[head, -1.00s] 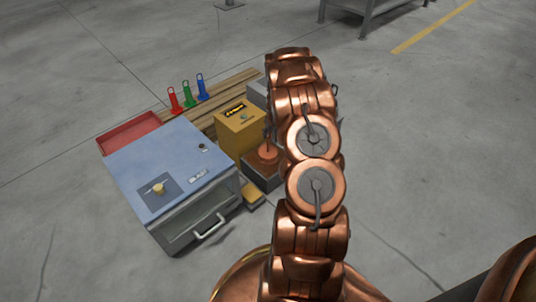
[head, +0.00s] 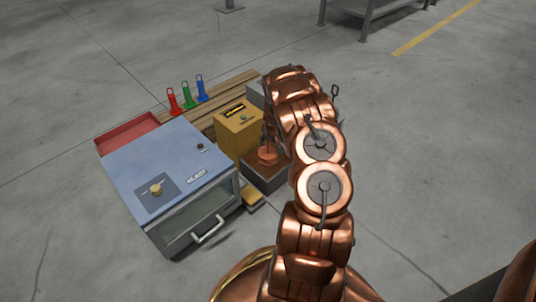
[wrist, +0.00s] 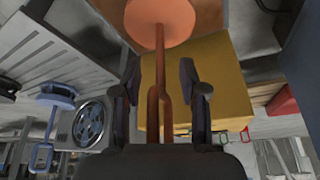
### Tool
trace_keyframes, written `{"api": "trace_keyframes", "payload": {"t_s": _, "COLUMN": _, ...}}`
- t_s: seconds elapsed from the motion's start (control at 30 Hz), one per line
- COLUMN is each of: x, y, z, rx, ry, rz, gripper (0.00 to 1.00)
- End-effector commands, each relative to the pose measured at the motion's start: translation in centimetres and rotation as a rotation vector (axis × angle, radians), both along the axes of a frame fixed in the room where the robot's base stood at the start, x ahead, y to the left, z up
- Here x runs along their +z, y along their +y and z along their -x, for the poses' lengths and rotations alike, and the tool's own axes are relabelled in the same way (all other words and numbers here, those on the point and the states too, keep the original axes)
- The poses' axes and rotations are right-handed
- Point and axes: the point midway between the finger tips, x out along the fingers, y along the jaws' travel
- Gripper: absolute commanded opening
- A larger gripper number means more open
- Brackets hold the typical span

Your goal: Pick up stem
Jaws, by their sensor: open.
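The stem (wrist: 159,68) is an orange-brown rod with a round disc at one end and a fork at the other. In the wrist view it runs between the two dark fingers of my gripper (wrist: 160,80), which are apart on either side of it. I cannot tell whether either finger touches it. In the head view the stem's orange disc (head: 267,154) shows over a dark box, left of my arm. My gripper is mostly hidden there behind my arm.
A yellow box (head: 238,129) stands beside the stem. A blue-topped cabinet (head: 168,165) with a front handle (head: 208,229) is to the left. Red, green and blue pieces (head: 186,94) stand on wooden planks behind. A red tray (head: 127,133) is at far left.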

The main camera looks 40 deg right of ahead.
Motion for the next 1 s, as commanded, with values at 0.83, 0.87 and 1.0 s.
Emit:
{"api": "trace_keyframes", "payload": {"t_s": 0.83, "x": -0.01, "y": 0.03, "z": 0.02, "rx": 0.000, "ry": 0.001, "rz": 0.000, "gripper": 0.00}}
{"api": "trace_keyframes", "payload": {"t_s": 0.87, "x": -0.01, "y": 0.02, "z": 0.02, "rx": 0.000, "ry": 0.001, "rz": 0.000, "gripper": 0.00}}
{"api": "trace_keyframes", "payload": {"t_s": 1.0, "x": 0.01, "y": 0.00, "z": 0.03, "rx": 0.000, "ry": 0.000, "rz": 0.000, "gripper": 0.00}}
